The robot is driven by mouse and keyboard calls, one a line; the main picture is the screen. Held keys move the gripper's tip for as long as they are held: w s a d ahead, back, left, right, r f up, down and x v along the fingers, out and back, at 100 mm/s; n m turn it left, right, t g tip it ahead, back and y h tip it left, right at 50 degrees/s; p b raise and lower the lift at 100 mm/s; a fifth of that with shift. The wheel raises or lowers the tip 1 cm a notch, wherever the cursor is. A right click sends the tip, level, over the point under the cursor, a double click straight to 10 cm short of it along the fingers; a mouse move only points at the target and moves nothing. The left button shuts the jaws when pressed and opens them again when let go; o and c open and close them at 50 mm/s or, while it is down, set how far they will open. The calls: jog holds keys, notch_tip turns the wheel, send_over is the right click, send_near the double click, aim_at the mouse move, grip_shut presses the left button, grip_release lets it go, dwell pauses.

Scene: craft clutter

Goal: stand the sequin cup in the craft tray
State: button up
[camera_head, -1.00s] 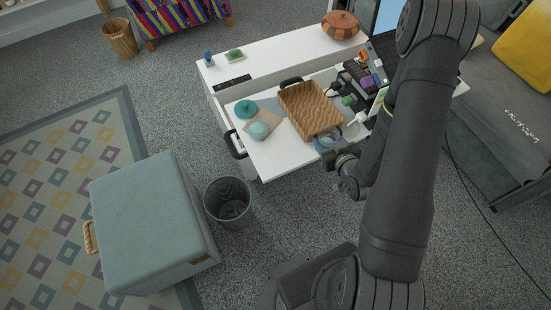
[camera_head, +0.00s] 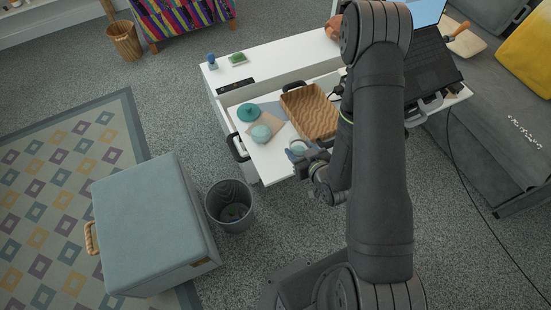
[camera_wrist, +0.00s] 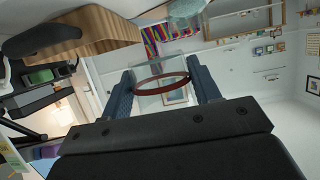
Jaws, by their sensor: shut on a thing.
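The sequin cup (camera_wrist: 160,84) is a clear cup with a dark red band, held between the two blue fingers of my gripper (camera_wrist: 161,76) in the wrist view. No sequins can be made out. The cup is outside the tray.
A laptop (camera_head: 432,62) stands at the right. A wire bin (camera_head: 230,205) and a blue-grey ottoman (camera_head: 152,222) stand on the floor.

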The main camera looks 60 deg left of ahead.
send_over(276, 163)
notch_tip(276, 163, down, 5)
jog(key=shift+a+r, duration=0.1)
jog(key=shift+f, duration=1.8)
jog(key=shift+f, duration=0.1)
jog(key=shift+f, duration=0.15)
jog(key=o, duration=1)
jog(key=v, duration=0.7)
jog(key=shift+d, duration=0.3)
